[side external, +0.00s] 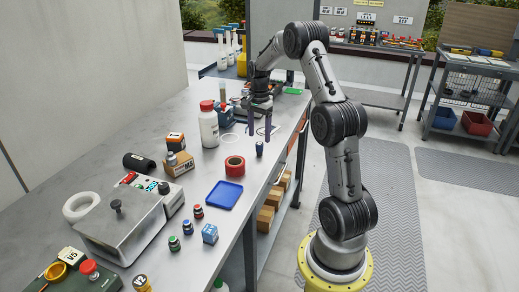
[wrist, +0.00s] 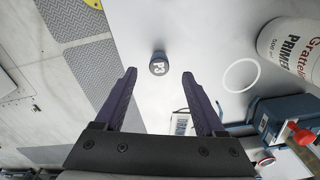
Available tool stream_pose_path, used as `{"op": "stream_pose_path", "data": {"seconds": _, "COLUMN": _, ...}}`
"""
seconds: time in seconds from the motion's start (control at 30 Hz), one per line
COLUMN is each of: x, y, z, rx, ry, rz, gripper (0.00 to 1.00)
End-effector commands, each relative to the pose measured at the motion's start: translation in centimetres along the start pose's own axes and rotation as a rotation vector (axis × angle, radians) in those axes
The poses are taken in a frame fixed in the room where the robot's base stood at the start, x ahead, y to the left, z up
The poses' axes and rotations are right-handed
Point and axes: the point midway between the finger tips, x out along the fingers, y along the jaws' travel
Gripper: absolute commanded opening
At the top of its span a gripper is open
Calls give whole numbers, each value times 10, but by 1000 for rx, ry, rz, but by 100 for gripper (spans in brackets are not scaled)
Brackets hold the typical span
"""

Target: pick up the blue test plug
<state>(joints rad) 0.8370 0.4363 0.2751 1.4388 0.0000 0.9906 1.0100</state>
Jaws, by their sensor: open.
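A small dark blue plug (side external: 259,148) stands upright on the grey bench near its right edge in the side view. In the wrist view the plug (wrist: 158,63) shows from above with a "P3" label on its top. My gripper (side external: 260,133) points down with its purple fingers apart, above and slightly behind the plug. In the wrist view the plug appears between and just beyond the fingertips of my gripper (wrist: 159,74). Nothing is held, and the fingers look clear of the plug.
A white primer bottle (side external: 208,127) with a red cap stands left of the gripper. A red tape roll (side external: 235,166) and a blue tray (side external: 223,195) lie nearer. A thin white ring (wrist: 241,76) lies beside the plug. Several small capped items stand further forward. The bench edge is close.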

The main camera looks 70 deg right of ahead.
Motion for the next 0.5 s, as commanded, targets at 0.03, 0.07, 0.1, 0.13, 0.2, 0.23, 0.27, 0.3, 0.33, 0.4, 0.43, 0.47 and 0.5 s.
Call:
{"op": "stream_pose_path", "data": {"seconds": 0.03, "x": 7, "y": 1, "z": 1, "rx": 0, "ry": -3, "rz": 4, "gripper": 72}}
{"op": "stream_pose_path", "data": {"seconds": 0.07, "x": 11, "y": 1, "z": 1, "rx": 0, "ry": -3, "rz": 4, "gripper": 72}}
{"op": "stream_pose_path", "data": {"seconds": 0.1, "x": 17, "y": 2, "z": 1, "rx": 0, "ry": -3, "rz": 5, "gripper": 72}}
{"op": "stream_pose_path", "data": {"seconds": 0.13, "x": 22, "y": 2, "z": 1, "rx": 0, "ry": -3, "rz": 4, "gripper": 72}}
{"op": "stream_pose_path", "data": {"seconds": 0.2, "x": 32, "y": 2, "z": 2, "rx": 0, "ry": -3, "rz": 4, "gripper": 72}}
{"op": "stream_pose_path", "data": {"seconds": 0.23, "x": 36, "y": 2, "z": 1, "rx": 0, "ry": -2, "rz": 3, "gripper": 72}}
{"op": "stream_pose_path", "data": {"seconds": 0.27, "x": 39, "y": 2, "z": 1, "rx": 0, "ry": -2, "rz": 4, "gripper": 72}}
{"op": "stream_pose_path", "data": {"seconds": 0.3, "x": 43, "y": 2, "z": 1, "rx": 0, "ry": -2, "rz": 3, "gripper": 72}}
{"op": "stream_pose_path", "data": {"seconds": 0.33, "x": 44, "y": 1, "z": 1, "rx": 0, "ry": -1, "rz": 2, "gripper": 72}}
{"op": "stream_pose_path", "data": {"seconds": 0.4, "x": 47, "y": 1, "z": 1, "rx": 0, "ry": -1, "rz": 1, "gripper": 72}}
{"op": "stream_pose_path", "data": {"seconds": 0.43, "x": 48, "y": 1, "z": 1, "rx": 0, "ry": 0, "rz": 1, "gripper": 72}}
{"op": "stream_pose_path", "data": {"seconds": 0.47, "x": 48, "y": 1, "z": 1, "rx": 0, "ry": 0, "rz": 1, "gripper": 72}}
{"op": "stream_pose_path", "data": {"seconds": 0.5, "x": 48, "y": 1, "z": 1, "rx": 0, "ry": 0, "rz": 0, "gripper": 72}}
